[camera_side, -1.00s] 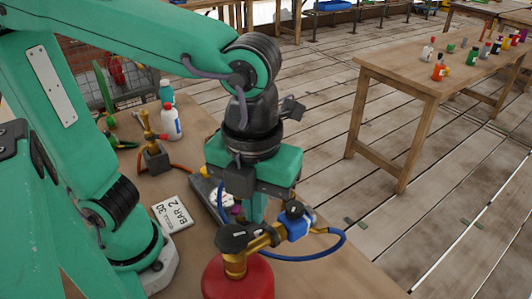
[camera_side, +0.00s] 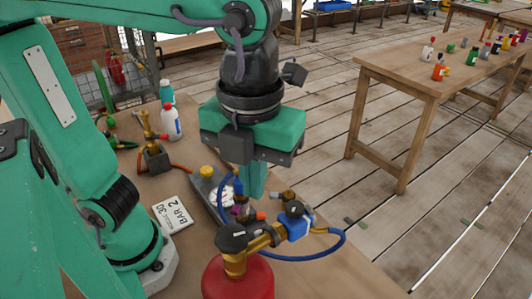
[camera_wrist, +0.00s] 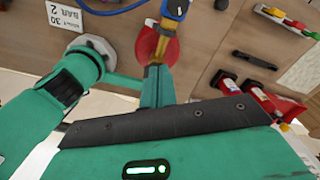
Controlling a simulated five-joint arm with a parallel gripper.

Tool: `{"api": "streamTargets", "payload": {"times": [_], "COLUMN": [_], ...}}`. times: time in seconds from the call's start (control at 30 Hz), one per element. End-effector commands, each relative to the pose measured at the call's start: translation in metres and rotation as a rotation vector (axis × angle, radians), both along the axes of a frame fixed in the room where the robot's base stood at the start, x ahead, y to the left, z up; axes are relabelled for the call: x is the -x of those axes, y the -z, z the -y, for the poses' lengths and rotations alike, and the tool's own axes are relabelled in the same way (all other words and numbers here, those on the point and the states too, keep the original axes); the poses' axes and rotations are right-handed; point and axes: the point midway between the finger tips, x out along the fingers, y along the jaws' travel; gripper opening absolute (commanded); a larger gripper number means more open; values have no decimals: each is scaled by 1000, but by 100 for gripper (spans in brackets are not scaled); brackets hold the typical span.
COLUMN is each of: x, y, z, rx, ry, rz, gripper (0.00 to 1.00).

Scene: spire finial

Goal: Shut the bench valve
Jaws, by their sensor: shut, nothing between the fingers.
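The red gas cylinder (camera_side: 238,278) stands at the front of the bench, with a brass valve (camera_side: 262,240) and a blue regulator (camera_side: 292,222) on top. Behind it, low on the bench, are a small brass fitting (camera_side: 283,196) and an orange-red piece (camera_side: 261,215); I cannot tell for sure which part is the bench valve. My gripper (camera_side: 251,193) points down above and behind these fittings, its green fingers shut and empty. In the wrist view, my fingers (camera_wrist: 156,92) overlap the view of the red cylinder (camera_wrist: 170,50). Whether the fingertips touch anything is unclear.
A blue hose (camera_side: 330,250) loops right of the cylinder. A grey gauge block (camera_side: 205,190) with a yellow knob and a white card (camera_side: 172,214) lie left of my gripper. A brass torch stand (camera_side: 153,158) and white bottle (camera_side: 171,122) stand farther back.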

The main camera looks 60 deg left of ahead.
Motion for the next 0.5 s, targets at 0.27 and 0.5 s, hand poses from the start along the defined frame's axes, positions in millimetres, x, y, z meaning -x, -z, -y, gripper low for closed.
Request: {"api": "streamTargets", "payload": {"times": [0.27,0.5], "x": [12,20], "y": [-6,-10], "z": [-16,-26], "rx": [2,1], "ry": [0,0], "rz": [1,0], "gripper": [0,0]}}
